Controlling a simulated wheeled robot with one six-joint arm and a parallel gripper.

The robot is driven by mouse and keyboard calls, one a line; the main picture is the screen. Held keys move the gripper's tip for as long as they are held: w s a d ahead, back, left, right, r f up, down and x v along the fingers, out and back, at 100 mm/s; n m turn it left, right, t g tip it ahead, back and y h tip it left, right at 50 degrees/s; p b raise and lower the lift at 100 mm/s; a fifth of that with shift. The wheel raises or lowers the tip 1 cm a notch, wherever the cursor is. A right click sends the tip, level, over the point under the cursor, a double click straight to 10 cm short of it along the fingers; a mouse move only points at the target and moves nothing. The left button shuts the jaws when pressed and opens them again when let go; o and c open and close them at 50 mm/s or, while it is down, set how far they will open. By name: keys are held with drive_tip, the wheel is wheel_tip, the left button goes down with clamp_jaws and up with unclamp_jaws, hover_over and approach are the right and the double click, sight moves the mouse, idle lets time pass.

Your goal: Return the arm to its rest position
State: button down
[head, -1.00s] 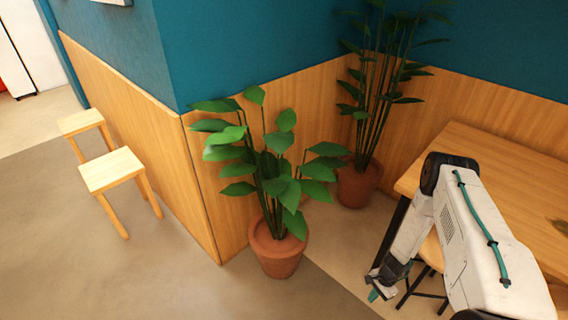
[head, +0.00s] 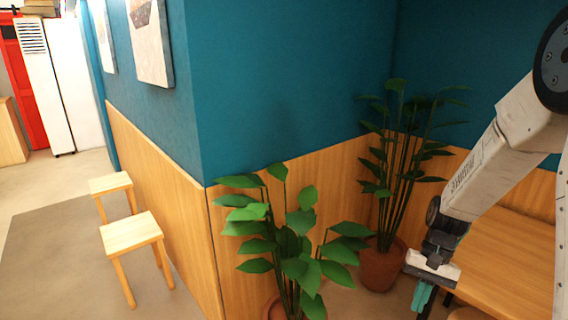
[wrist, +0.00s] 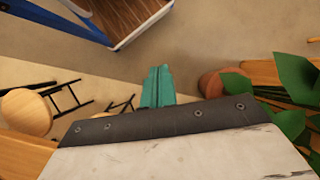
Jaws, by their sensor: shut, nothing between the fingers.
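My arm shows at the right of the head view, folded with its elbow high and the forearm slanting down to the left. My gripper (head: 422,298) hangs at the lower right of the head view, fingers down, beside the rear potted plant and in front of the wooden table (head: 495,262). In the wrist view its teal fingers (wrist: 157,88) are together with nothing between them, over the bare floor.
A leafy plant (head: 290,250) stands by the wall corner and a taller plant (head: 395,180) behind it. Two wooden stools (head: 132,232) stand at the left on open floor. The wrist view shows a round stool (wrist: 26,112) and a blue-edged frame (wrist: 62,20).

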drive_tip(key=s+a+r+n+t+h, duration=0.1)
drive_tip(key=s+a+r+n+t, duration=0.1)
drive_tip(key=s+r, duration=0.8)
drive_tip(key=s+a+r+n+t+h, duration=0.2)
drive_tip(key=s+a+r+t, duration=0.1)
drive_tip(key=s+r, duration=0.7)
wheel_tip(320, 180, up, 3)
drive_tip(key=shift+s+n, duration=0.15)
drive_tip(key=shift+n, duration=0.25)
